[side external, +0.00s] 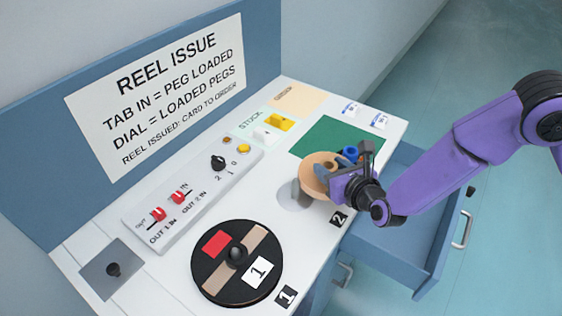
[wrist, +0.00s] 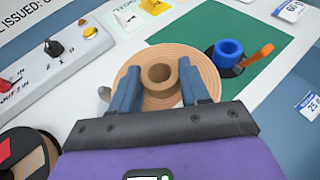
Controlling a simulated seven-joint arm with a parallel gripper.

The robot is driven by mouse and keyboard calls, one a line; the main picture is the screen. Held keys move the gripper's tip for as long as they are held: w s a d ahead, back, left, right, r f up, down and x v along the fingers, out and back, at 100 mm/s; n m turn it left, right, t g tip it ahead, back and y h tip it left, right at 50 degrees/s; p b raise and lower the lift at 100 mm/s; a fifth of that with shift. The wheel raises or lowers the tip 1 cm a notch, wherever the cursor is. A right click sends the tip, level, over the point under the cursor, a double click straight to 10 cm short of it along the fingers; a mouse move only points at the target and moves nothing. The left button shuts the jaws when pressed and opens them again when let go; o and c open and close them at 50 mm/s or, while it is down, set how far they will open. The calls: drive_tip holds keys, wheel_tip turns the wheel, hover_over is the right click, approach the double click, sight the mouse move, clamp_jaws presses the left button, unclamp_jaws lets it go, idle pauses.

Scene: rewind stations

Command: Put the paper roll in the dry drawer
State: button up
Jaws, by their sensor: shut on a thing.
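The tan paper roll (side external: 312,168), a round disc with a raised hollow core, is at the counter's front edge beside the number 2 tag. In the wrist view the roll (wrist: 208,72) lies below the fingers, its core between them. My gripper (side external: 328,178) is shut on the roll; its fingertips (wrist: 160,88) sit on both sides of the core. Whether the roll touches the counter is unclear. A blue drawer (side external: 385,258) stands pulled out at the front right, below my arm; its visible inside looks empty. No dry label is readable on it.
A green mat (side external: 335,132) holds a blue ring (wrist: 229,50) with an orange-handled thing (wrist: 258,56). A black reel disc (side external: 205,285) marked 1 lies at the front left. A switch panel (side external: 190,197) runs behind. A grey round pad (side external: 290,196) is beside the roll.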

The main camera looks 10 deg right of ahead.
drive_tip(key=shift+f, duration=1.5)
drive_tip(key=shift+f, duration=0.15)
drive_tip(key=o, duration=1.2)
drive_tip(key=shift+s+r, duration=0.1)
drive_tip(key=shift+r, duration=0.1)
drive_tip(key=v, duration=1.2)
drive_tip(key=shift+d, duration=0.1)
